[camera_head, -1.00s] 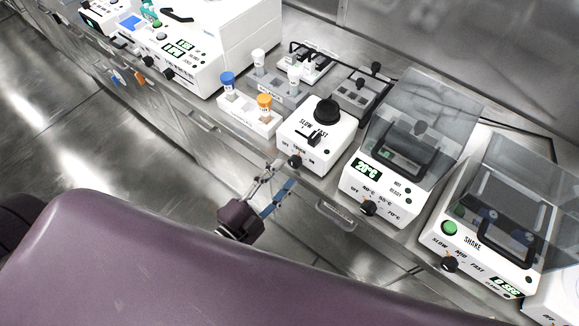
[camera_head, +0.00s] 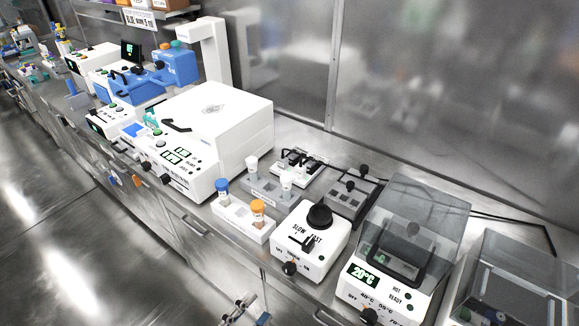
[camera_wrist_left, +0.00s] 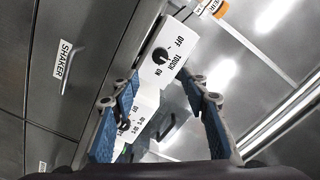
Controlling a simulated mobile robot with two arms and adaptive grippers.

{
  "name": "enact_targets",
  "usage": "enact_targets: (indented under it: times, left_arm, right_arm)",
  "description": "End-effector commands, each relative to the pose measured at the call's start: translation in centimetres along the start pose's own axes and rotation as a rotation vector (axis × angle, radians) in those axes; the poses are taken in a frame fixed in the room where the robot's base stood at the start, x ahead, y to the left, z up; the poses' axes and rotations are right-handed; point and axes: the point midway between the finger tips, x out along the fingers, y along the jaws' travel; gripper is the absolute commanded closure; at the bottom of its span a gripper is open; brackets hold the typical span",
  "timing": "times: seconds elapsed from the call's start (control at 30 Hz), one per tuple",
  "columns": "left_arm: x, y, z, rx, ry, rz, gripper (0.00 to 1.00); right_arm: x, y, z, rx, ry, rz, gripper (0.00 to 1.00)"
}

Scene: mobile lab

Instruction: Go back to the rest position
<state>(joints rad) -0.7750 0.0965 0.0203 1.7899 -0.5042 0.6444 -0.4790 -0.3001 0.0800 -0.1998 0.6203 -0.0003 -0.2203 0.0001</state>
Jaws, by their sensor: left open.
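My left gripper (camera_head: 246,312) shows at the bottom edge of the head view, in front of the bench and below its top. Its fingers also show in the left wrist view (camera_wrist_left: 162,105), spread apart with nothing between them. Beyond them in that view is the white front of the vortex mixer (camera_wrist_left: 170,58) with its OFF, TOUCH and ON dial. The mixer (camera_head: 312,240) stands on the bench in the head view, apart from the gripper. My right gripper is in neither view.
A rack (camera_head: 240,220) with blue and orange capped tubes stands left of the mixer. A heater with a clear lid (camera_head: 415,225) stands to its right, and a large white centrifuge-like machine (camera_head: 225,125) farther left. The floor (camera_head: 70,240) before the bench is clear.

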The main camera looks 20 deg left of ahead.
Motion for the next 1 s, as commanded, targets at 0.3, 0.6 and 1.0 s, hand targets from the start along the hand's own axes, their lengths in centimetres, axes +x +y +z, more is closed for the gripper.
enact_targets:
  times: [0.3, 0.6, 1.0]
  left_arm:
    - [-0.4, 6.0, 5.4, -0.153, -0.159, 0.090, 0.58]
    - [-7.3, 23.9, 17.2, -0.554, -0.665, 0.353, 0.58]
    - [-24.4, 38.1, 22.6, -0.856, -1.343, 0.597, 0.58]
  right_arm:
    - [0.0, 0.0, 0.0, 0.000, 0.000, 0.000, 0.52]
    - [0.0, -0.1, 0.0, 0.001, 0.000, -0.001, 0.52]
    - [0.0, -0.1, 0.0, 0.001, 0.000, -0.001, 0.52]
